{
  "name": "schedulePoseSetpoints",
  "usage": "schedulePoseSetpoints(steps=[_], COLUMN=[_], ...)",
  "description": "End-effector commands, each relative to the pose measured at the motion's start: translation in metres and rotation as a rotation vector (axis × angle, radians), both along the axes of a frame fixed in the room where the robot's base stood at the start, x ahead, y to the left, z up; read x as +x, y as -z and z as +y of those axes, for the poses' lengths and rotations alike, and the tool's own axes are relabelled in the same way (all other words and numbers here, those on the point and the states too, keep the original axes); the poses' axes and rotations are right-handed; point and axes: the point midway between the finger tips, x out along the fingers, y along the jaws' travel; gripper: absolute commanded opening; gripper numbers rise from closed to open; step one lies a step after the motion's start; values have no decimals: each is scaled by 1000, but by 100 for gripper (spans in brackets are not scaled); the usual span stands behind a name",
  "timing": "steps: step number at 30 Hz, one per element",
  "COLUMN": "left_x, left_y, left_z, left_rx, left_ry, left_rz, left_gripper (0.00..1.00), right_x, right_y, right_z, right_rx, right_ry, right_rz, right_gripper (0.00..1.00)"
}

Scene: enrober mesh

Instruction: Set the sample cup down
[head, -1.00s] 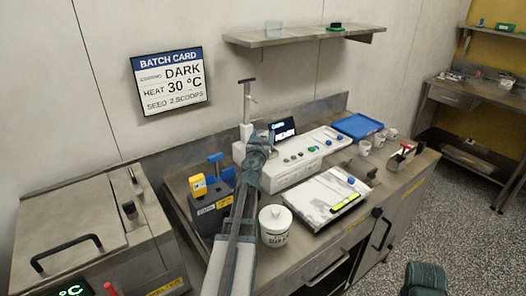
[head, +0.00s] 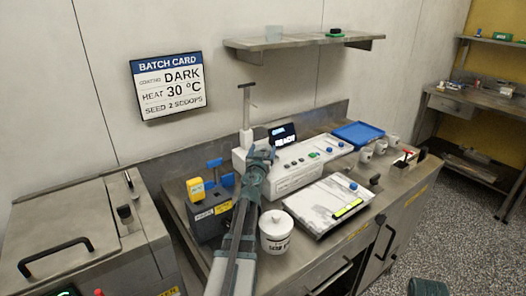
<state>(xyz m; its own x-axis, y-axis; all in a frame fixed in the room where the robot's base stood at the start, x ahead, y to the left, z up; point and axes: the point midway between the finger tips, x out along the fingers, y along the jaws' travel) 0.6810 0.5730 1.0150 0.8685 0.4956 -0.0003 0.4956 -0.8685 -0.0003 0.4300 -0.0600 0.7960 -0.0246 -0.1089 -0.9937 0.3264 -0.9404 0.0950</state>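My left arm reaches in from the bottom middle. Its gripper (head: 266,150) is over the front left of the white machine (head: 292,172), just below the small display (head: 283,136). I see it from behind, so its fingers and anything between them are hidden. Several small white cups (head: 366,153) stand at the right of the bench, beside the blue tray (head: 358,132). I cannot tell which one is the sample cup, or whether it is in my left gripper. My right gripper is out of view; only a dark part of my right arm shows at the bottom right.
A white slab (head: 325,203) lies right of the pot. A wall shelf (head: 300,42) hangs above.

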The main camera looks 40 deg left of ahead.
Motion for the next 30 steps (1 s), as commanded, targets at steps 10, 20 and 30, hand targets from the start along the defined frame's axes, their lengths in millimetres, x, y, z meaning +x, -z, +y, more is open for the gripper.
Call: schedulePoseSetpoints(steps=[10,20,30], left_x=[0,-22,-81], left_y=[-1,-3,-3], left_z=[0,-13,-46], left_rx=[0,0,0], left_ry=[0,0,-1], left_rz=[0,0,0], left_gripper=[100,100,100], right_x=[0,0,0], right_y=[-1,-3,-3], right_z=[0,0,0], right_rx=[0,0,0], right_ry=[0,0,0], right_rz=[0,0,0], right_gripper=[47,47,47])
